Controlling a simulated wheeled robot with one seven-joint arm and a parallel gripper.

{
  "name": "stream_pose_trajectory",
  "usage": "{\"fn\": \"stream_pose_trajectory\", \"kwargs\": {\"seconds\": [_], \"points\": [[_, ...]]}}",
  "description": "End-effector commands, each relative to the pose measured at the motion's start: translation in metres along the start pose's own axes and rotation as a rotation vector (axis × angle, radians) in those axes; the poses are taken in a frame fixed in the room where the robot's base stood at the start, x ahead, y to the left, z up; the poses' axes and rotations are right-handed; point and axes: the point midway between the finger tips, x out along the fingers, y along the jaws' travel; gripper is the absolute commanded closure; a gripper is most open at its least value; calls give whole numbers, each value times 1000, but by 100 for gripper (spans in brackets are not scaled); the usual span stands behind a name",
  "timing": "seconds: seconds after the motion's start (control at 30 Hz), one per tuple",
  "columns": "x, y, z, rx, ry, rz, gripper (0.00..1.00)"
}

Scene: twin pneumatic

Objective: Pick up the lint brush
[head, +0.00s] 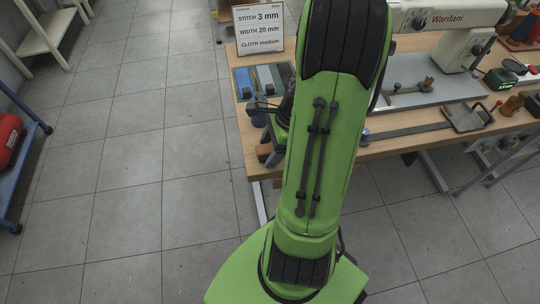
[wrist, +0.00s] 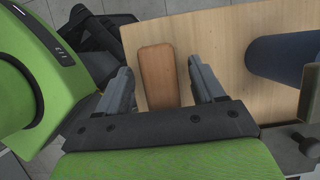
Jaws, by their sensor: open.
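A brown, wood-coloured block with rounded corners, which looks like the lint brush (wrist: 157,68), lies on the wooden table top near its edge in the wrist view. My gripper (wrist: 160,72) is open, with one grey finger on each side of the block and gaps visible on both sides. The fingers are not closed on it, and I cannot tell their height above the table. In the head view my green arm hides much of this area; a small brown part of the brush (head: 264,151) shows beside the dark gripper at the table's left end.
A dark blue cylinder (wrist: 278,58) lies to the right of the brush in the wrist view. The wooden table (head: 400,146) also holds a sewing machine (head: 455,30), a metal bar with a clamp (head: 466,118) and a sign (head: 259,30). Open floor lies left of the table.

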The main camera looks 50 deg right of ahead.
Motion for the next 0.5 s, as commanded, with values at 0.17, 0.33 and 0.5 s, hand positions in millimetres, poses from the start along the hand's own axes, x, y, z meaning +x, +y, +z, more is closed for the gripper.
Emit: {"fn": "stream_pose_trajectory", "kwargs": {"seconds": [0.17,0.33,0.5], "points": [[-1,0,1,0,0,-1,32],[-2,0,1,0,0,-1,58],[-2,0,1,0,0,-1,84]]}}
